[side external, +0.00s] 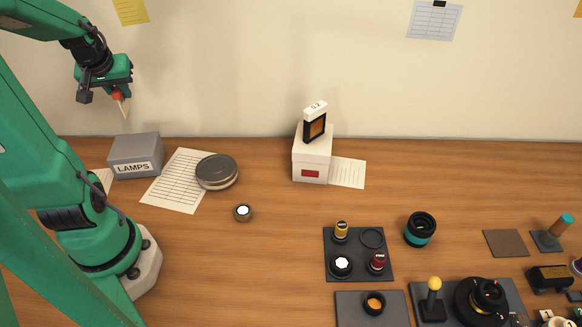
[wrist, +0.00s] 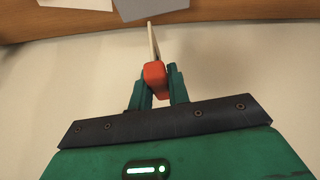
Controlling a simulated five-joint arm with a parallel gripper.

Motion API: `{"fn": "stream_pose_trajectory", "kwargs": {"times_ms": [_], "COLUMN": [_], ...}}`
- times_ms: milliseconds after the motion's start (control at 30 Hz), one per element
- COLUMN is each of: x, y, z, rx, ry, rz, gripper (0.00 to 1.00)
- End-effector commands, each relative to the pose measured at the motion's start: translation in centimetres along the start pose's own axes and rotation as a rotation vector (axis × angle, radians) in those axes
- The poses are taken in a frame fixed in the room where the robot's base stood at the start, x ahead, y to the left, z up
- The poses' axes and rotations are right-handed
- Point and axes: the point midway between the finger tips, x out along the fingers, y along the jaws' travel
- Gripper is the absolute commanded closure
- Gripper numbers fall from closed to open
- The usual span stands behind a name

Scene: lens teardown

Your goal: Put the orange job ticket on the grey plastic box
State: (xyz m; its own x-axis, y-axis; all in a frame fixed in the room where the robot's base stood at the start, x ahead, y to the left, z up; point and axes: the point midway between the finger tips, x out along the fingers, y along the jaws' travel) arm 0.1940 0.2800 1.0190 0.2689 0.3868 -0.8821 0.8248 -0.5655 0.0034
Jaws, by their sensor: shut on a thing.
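My gripper (wrist: 161,82) is shut on the orange job ticket, which shows as an orange-red block (wrist: 154,75) with a thin pale card seen nearly edge-on. In the side external view, the ticket (side external: 118,97) hangs pale tip down from my gripper (side external: 117,92), high at the left in front of the wall. The grey plastic box (side external: 135,160), labelled LAMPS, stands on the bench below the gripper, with clear air between it and the ticket. Part of a grey surface, apparently the box (wrist: 150,8), shows at the top edge of the wrist view.
A printed sheet (side external: 170,190) and a round dark-topped tin (side external: 216,171) lie right of the grey box. A white box (side external: 311,165) bears an upright black-framed orange item (side external: 314,125). Trays with lens parts (side external: 358,272) fill the right front. The wall stands behind.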

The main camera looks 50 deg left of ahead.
Motion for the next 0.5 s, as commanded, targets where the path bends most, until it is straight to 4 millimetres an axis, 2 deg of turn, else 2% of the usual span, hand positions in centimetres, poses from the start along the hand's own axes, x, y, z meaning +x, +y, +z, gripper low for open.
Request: {"fn": "stream_pose_trajectory", "kwargs": {"times_ms": [300, 500], "x": [2.9, 3.1], "y": [0.0, 0.0], "z": [1.6, 1.6], "rx": [0.001, 0.001], "ry": [-0.003, 0.000], "rz": [0.000, 0.000], "gripper": [1.00, 1.00]}}
